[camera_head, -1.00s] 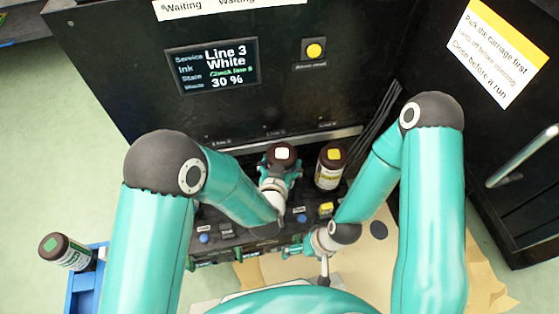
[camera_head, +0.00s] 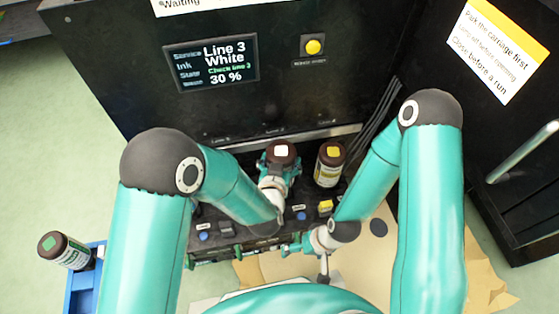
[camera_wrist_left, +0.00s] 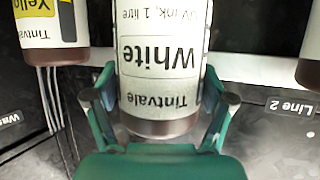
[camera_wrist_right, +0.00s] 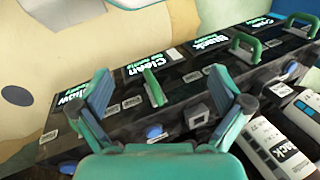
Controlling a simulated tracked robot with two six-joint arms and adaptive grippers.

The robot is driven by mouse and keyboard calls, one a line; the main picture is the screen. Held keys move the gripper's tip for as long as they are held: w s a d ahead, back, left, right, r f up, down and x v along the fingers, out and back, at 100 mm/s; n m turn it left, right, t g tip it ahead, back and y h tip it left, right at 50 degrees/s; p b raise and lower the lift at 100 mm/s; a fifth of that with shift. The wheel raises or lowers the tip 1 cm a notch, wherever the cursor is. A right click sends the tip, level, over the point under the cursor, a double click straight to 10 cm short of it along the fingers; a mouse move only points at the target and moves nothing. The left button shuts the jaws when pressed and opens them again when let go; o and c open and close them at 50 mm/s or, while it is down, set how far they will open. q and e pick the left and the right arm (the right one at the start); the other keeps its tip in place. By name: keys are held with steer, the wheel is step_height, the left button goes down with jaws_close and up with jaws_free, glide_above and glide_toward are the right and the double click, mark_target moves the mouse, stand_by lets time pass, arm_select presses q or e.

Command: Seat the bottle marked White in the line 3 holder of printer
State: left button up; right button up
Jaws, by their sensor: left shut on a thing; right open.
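The bottle marked White (camera_head: 282,151), with a white patch on its dark cap, stands upright at the printer's (camera_head: 120,60) back row. Its label fills the middle of the left wrist view (camera_wrist_left: 160,55), upside down in the picture. My left gripper (camera_head: 280,172) is shut around this bottle, one finger on each side. The holder under it is hidden, so I cannot tell how deep it sits. A Line 2 label (camera_wrist_left: 291,106) shows at the right in the left wrist view.
A yellow-capped bottle (camera_head: 329,165) stands just right of the White bottle. A green-capped bottle (camera_head: 62,250) leans in a blue crate (camera_head: 84,285) at far left. The screen (camera_head: 212,64) reads Line 3, White, 30 %. Black cables (camera_head: 378,130) hang at the right.

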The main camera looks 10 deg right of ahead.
arm_select(q)
steer(key=shift+w+r, duration=0.1)
steer(key=shift+f+b, duration=0.2)
steer(key=shift+b, duration=0.1)
steer(key=shift+f+b, duration=0.85)
steer(key=shift+b, duration=0.05)
steer(key=shift+f, duration=0.15)
stand_by(0.3)
steer(key=shift+f+b, duration=0.7)
steer(key=shift+b, duration=0.2)
steer(key=shift+f, duration=0.15)
steer(key=shift+f+b, duration=0.35)
steer(key=shift+b, duration=0.25)
